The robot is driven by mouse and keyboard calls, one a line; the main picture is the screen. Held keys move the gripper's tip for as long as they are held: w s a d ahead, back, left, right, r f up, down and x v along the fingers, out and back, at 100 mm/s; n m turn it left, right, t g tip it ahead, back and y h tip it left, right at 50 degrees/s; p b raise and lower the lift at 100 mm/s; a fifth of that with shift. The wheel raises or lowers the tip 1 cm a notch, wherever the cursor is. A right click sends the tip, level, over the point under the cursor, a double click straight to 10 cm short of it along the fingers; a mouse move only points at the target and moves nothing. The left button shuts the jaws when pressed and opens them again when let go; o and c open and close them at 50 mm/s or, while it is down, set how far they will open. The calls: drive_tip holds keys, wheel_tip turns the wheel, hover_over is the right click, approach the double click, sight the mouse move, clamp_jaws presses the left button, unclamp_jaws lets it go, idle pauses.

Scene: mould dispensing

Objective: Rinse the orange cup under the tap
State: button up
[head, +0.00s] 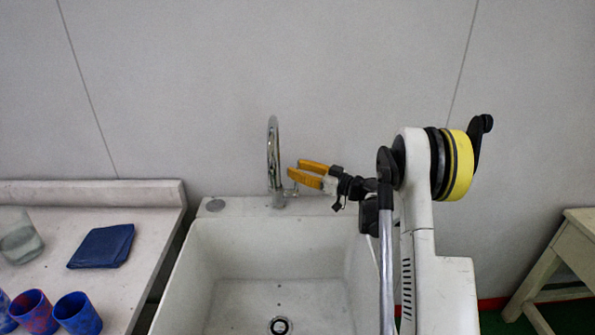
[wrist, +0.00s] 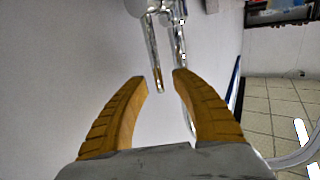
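My gripper (head: 297,172) has orange-yellow fingers and is at the chrome tap (head: 273,155) behind the sink, on the tap's right side. In the wrist view my gripper (wrist: 160,78) is open, and the end of a thin chrome lever (wrist: 154,60) shows between the fingertips; I cannot tell whether it touches them. I see no water running from the tap. No plainly orange cup shows. A red and blue mottled cup (head: 31,309) and a blue cup with reddish marks (head: 77,314) stand on the left counter, with another blue cup partly cut off at the left edge.
The white sink (head: 205,285) looks empty, with a drain (head: 279,325) in its floor. A stool (head: 560,258) stands at the right. The wall is close behind the tap.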

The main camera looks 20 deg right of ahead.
drive_tip(key=shift+c, duration=0.2)
clamp_jaws()
drive_tip(key=shift+s+a+f+n+b, duration=0.2)
drive_tip(key=shift+s+n+b, duration=0.15)
drive_tip(key=shift+b, duration=0.25)
drive_tip(key=shift+s+a+r+n+t+y, duration=0.1)
drive_tip(key=shift+s+r+n+t+y, duration=0.05)
drive_tip(key=shift+s+n+t+y, duration=0.15)
drive_tip(key=shift+o, duration=0.2)
unclamp_jaws()
drive_tip(key=r+v, duration=0.1)
drive_tip(key=v, duration=1.1)
drive_tip(key=shift+f, duration=0.45)
